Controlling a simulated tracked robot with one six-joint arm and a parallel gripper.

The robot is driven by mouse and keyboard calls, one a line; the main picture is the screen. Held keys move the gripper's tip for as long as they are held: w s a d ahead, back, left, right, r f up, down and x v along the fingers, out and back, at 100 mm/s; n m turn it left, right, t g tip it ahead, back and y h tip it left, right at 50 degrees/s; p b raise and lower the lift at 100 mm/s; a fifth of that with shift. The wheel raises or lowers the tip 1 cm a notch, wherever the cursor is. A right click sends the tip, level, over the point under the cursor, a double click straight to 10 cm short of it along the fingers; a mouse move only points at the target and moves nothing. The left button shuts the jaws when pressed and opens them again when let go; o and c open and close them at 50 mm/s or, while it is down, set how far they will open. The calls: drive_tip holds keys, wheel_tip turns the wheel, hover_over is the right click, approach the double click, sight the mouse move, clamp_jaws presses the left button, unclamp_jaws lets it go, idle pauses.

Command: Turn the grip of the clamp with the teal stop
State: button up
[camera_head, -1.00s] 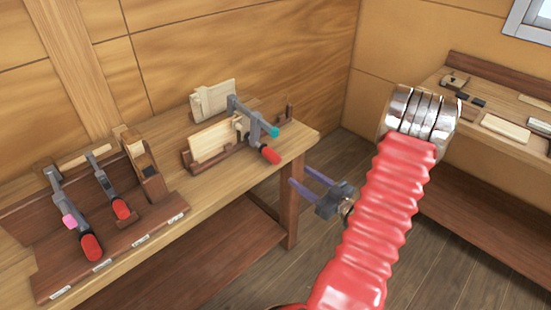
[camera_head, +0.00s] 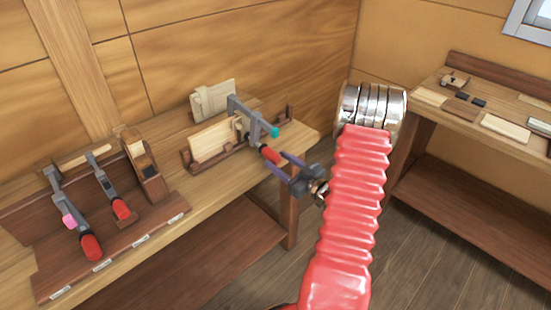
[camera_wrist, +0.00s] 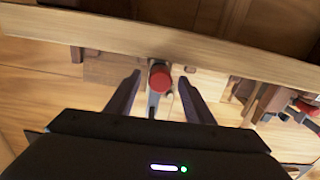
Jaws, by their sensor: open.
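The clamp with the teal stop (camera_head: 275,132) is set on wooden boards (camera_head: 212,140) on the left bench. Its grey bar (camera_head: 250,113) runs toward the bench's right end, and its red grip (camera_head: 271,154) points toward my gripper. My gripper (camera_head: 274,164) is open, with its two purple fingers at the grip in the head view. In the wrist view the round red end of the grip (camera_wrist: 160,76) shows between and just beyond the fingertips of my gripper (camera_wrist: 161,78). I cannot tell whether the fingers touch it.
A rack (camera_head: 110,262) on the left bench holds a clamp with a pink stop (camera_head: 69,221), a smaller red-gripped clamp (camera_head: 121,208) and a wooden plane (camera_head: 146,172). A second bench (camera_head: 450,125) with flat blocks stands at the right.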

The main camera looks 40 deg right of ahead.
drive_tip(key=shift+w, duration=1.35)
drive_tip(key=shift+c, duration=0.2)
